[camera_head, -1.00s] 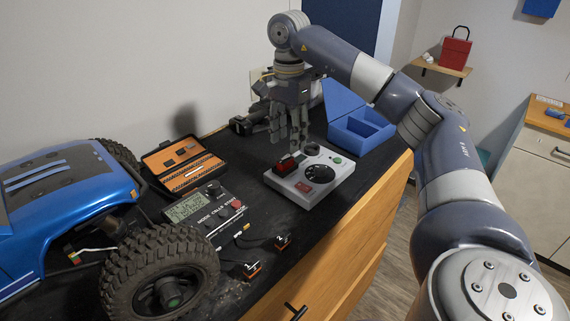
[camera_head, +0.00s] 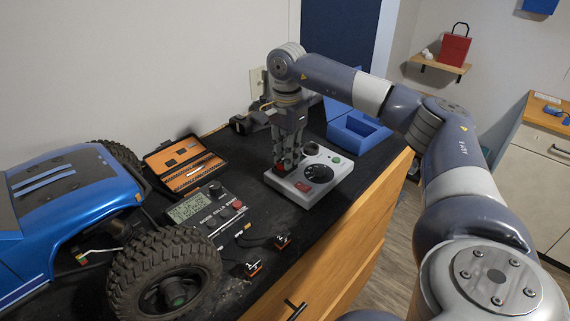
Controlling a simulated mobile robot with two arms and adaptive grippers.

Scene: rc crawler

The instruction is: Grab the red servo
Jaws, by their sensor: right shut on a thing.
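The red servo (camera_head: 280,169) sits at the left side of the light grey control box (camera_head: 325,188), mostly hidden by my right gripper. My right gripper (camera_head: 286,165) points down over it with its fingers closed around the servo, at the height of the box top. My left gripper is not in view.
A blue open case (camera_head: 358,130) stands just behind the grey box. A blue crawler (camera_head: 75,200) fills the left side. The front edge of the bench is close.

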